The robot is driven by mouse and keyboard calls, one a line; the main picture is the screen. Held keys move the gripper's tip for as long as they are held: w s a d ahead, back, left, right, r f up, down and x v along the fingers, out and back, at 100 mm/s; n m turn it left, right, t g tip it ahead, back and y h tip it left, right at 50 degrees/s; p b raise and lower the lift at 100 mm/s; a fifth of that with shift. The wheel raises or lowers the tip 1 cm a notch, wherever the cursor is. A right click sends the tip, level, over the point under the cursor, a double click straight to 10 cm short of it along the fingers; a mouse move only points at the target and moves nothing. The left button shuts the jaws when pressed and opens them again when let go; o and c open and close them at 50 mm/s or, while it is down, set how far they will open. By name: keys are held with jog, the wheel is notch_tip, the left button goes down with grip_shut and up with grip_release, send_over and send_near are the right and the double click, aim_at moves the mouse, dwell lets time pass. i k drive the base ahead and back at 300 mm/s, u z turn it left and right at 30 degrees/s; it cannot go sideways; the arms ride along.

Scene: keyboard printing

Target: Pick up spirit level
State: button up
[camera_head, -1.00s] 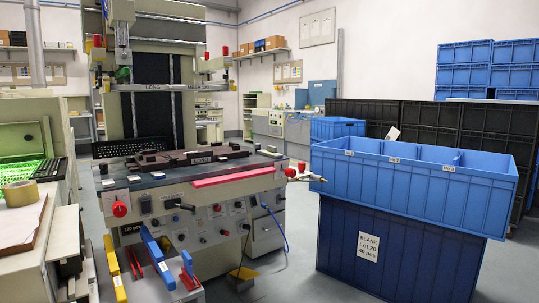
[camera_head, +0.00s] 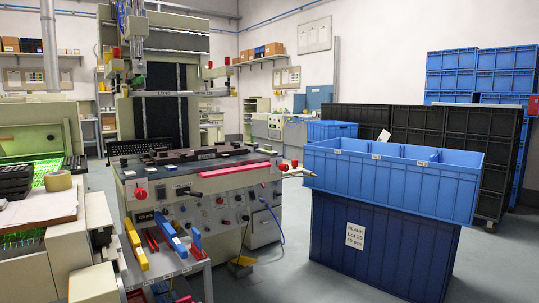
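I cannot pick out the spirit level for certain. Several long bars lie on a small low stand in front of the machine: a yellow bar (camera_head: 136,245), a red bar (camera_head: 152,241), a blue bar (camera_head: 171,236) and a shorter blue bar (camera_head: 196,240) at the right. They are too small to show any vial or marking. My gripper is not in view.
The printing machine (camera_head: 215,215) stands behind the stand. A desk with a tape roll (camera_head: 58,181) is at left. Blue crates (camera_head: 390,182) and a dark blue bin (camera_head: 385,245) block the right. Grey floor (camera_head: 285,265) is free between machine and bin.

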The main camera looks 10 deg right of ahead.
aim_at(268, 150)
jog(key=z, duration=0.55)
jog(key=i, duration=1)
jog(key=z, duration=0.4)
jog(key=i, duration=1.1)
jog(key=u, duration=1.05)
jog(key=i, duration=0.8)
jog(key=u, duration=0.95)
